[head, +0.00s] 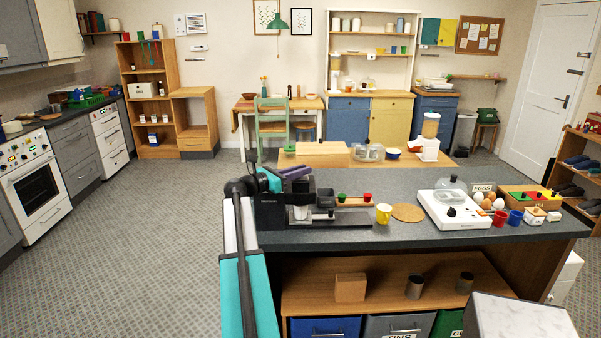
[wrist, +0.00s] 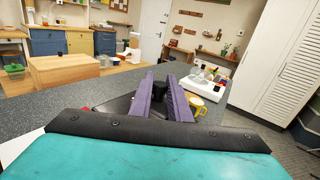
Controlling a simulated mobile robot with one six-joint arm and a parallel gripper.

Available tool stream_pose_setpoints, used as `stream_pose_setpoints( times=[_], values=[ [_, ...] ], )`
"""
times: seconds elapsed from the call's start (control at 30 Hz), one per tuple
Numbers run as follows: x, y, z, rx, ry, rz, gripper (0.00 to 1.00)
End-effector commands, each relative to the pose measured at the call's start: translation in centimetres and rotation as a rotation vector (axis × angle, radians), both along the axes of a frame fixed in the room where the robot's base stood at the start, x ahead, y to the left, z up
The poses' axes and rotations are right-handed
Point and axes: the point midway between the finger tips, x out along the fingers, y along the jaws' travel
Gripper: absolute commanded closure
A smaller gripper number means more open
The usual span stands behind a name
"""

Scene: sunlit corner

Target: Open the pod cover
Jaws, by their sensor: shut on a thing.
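The black pod coffee machine (head: 270,212) stands at the left end of the grey counter, with a pale cup under its front. My gripper (head: 290,172), with purple fingers, is at the top of the machine. In the wrist view my gripper (wrist: 161,82) is shut on a small black part (wrist: 160,90) between its fingers, which I take to be the grip of the pod cover. My arm and fingers hide much of the cover, so I cannot tell how far it is raised.
Right of the machine are a small wooden rack (head: 353,201) with pod-like cups, a yellow mug (head: 383,213) and a round cork mat (head: 407,212). A white hob (head: 452,212) stands farther right. The counter behind the rack is clear.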

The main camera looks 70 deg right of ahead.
Motion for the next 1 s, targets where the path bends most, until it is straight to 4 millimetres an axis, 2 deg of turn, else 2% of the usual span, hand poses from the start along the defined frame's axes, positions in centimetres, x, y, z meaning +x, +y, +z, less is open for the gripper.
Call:
stream_pose_setpoints(
  times=[0.6, 1.0],
  values=[
    [2.3, -5.5, 0.1, 0.000, 0.002, 0.003, 1.00],
    [2.4, -6.0, 0.2, -0.002, 0.002, 0.007, 1.00]
  ],
)
